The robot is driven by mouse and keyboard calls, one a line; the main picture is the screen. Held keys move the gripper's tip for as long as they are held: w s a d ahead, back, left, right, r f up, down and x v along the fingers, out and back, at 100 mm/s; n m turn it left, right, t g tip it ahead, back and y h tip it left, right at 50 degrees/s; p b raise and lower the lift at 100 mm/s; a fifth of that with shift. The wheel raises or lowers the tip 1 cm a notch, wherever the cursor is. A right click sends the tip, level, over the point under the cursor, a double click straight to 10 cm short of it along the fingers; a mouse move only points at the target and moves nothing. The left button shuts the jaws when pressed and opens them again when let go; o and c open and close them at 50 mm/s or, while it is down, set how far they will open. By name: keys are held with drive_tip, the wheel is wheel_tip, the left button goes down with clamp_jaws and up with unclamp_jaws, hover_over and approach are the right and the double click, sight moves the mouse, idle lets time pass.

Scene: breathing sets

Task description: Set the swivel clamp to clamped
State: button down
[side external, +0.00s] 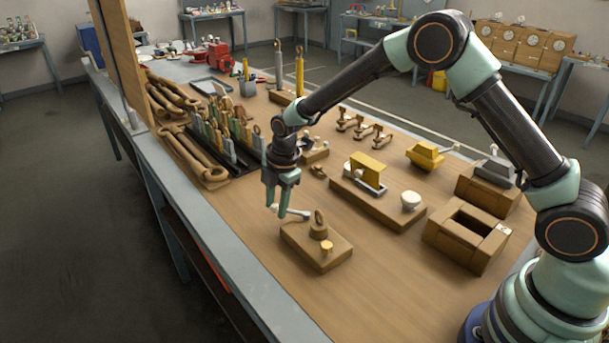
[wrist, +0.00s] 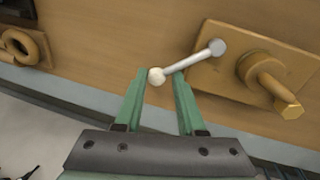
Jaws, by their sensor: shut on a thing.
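The swivel clamp appears to be the unit with a brown base block (side external: 312,262) near the table's front edge; the block also shows in the wrist view (wrist: 226,86). It carries a round brown post with an upright loop (side external: 319,222) and a yellow hex-headed piece (side external: 327,246). A grey rod lever (side external: 294,213) reaches out from the block's far left corner; in the wrist view its rod (wrist: 190,60) ends in a pale ball (wrist: 156,77). My gripper (side external: 279,208) points down and is shut on the lever's ball end, which sits between the fingers (wrist: 161,76).
A longer wooden board (side external: 375,203) with a yellow-topped fixture and a white knob stands behind. A hollow wooden box (side external: 467,237) is to the right. A rack of tools (side external: 215,140) and large brown wrenches (side external: 190,160) lie to the left. The table's front right is bare.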

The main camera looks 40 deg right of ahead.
drive_tip(key=shift+s+a+r+n, duration=0.1)
drive_tip(key=shift+s+a+n, duration=0.2)
drive_tip(key=shift+n, duration=0.4)
drive_tip(key=shift+s+a+n, duration=0.2)
drive_tip(key=shift+s+n, duration=0.1)
drive_tip(key=shift+n, duration=0.4)
drive_tip(key=shift+s+a+n, duration=0.2)
drive_tip(key=shift+s+n, duration=0.35)
drive_tip(key=shift+n, duration=0.45)
drive_tip(key=shift+s+a+n, duration=0.2)
drive_tip(key=shift+s+n, duration=0.35)
drive_tip(key=shift+n, duration=0.45)
drive_tip(key=shift+c, duration=2.4)
unclamp_jaws()
drive_tip(key=shift+s, duration=0.1)
wheel_tip(320, 180, up, 12)
drive_tip(key=s, duration=0.2)
drive_tip(key=shift+d, duration=0.2)
